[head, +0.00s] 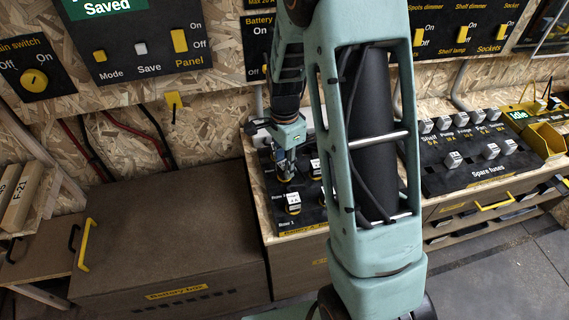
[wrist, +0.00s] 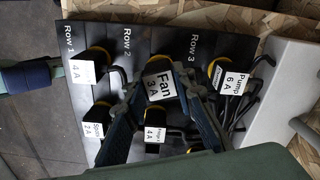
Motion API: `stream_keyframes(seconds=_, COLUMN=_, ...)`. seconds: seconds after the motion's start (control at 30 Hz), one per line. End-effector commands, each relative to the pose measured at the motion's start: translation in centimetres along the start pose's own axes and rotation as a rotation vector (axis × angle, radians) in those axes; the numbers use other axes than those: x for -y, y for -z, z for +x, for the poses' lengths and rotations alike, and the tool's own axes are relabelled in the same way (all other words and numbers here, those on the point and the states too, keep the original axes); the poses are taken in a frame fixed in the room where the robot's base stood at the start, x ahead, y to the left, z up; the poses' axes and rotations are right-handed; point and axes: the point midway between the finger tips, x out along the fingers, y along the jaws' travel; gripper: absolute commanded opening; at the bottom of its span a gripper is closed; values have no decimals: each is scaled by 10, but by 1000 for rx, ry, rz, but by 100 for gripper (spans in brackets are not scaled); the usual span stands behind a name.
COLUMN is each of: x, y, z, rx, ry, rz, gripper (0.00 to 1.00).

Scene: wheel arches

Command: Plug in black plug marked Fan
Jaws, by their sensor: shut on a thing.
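The Fan plug (wrist: 159,87) shows in the wrist view with a white label reading "Fan 3 A". It is between the two fingers of my gripper (wrist: 163,79), which is shut on it. A yellow part shows just behind the plug, below the "Row 2" marking on the black panel (wrist: 142,47). The label and fingers hide most of the plug's body, and I cannot tell whether it is seated or apart from the panel. In the head view my gripper (head: 287,168) is low over the panel's left part.
Other labelled plugs stand close around: a 4 A plug (wrist: 85,71) left, Pump (wrist: 231,80) right, and two nearer ones (wrist: 93,128) (wrist: 154,132). Dark cables loop beside Pump. A fuse panel (head: 470,150) is to the right, the battery box (head: 170,240) to the left.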

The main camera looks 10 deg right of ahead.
Motion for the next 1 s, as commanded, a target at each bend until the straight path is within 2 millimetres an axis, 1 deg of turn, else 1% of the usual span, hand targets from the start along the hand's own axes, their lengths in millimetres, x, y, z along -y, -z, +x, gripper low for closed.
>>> stream_keyframes(seconds=0.13, x=0, y=0, z=5, rx=0, ry=0, rz=0, gripper=0)
stream_keyframes(seconds=0.57, x=0, y=0, z=6, rx=0, ry=0, rz=0, gripper=0)
stream_keyframes(seconds=1.0, x=0, y=0, z=19, rx=-1, ry=0, rz=0, gripper=0)
